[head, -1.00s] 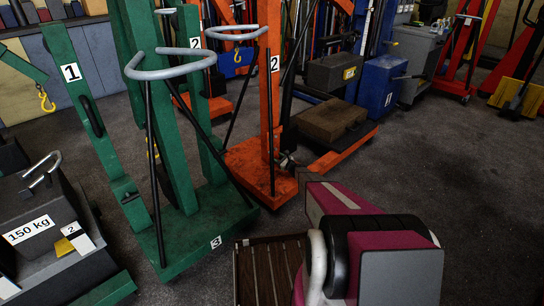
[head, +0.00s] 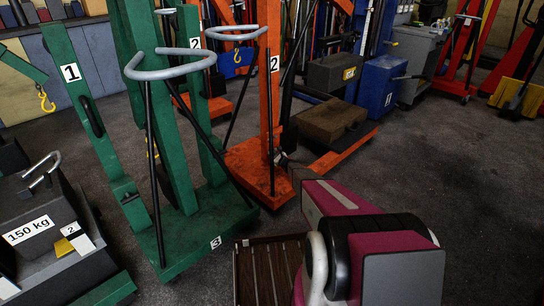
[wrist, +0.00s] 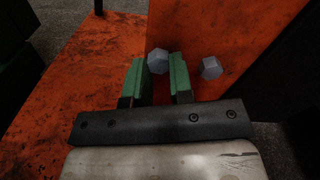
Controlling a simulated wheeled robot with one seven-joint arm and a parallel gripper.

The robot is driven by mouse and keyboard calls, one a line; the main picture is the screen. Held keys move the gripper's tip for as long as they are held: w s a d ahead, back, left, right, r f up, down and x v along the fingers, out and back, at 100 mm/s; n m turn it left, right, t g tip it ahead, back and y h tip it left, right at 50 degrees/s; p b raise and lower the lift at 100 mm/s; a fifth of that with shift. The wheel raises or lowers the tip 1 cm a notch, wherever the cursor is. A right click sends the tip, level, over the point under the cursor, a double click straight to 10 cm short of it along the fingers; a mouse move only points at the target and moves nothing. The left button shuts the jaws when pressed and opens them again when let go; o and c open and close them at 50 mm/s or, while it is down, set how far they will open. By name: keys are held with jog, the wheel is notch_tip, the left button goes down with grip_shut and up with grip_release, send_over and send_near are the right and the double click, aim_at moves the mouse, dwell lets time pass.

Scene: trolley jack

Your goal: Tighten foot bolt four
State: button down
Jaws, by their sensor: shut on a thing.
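In the wrist view, my gripper (wrist: 160,82) has two green fingers. They are shut on a grey hex bolt (wrist: 158,61), which sits between the fingertips against the orange steel foot (wrist: 95,65). A second grey hex bolt (wrist: 210,68) stands just to the right of the right finger, apart from it. I cannot tell from markings which bolt is number four. In the head view, my gripper is at the foot of the orange crane (head: 245,160) with label 2, mostly hidden by my pink and grey arm. The bolts cannot be made out there.
A green crane base (head: 190,235) labelled 3 stands close on the left of my arm. A grey 150 kg weight (head: 40,225) is at far left. A brown box (head: 328,120) rests on the orange crane's leg. Dark floor (head: 460,190) is open to the right.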

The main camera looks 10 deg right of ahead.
jog(key=shift+m, duration=0.3)
jog(key=m, duration=2.7)
jog(key=shift+s+a+r, duration=0.2)
jog(key=shift+s+r, duration=0.05)
jog(key=shift+r, duration=0.05)
jog(key=shift+m, duration=0.3)
jog(key=c, duration=1)
grip_release()
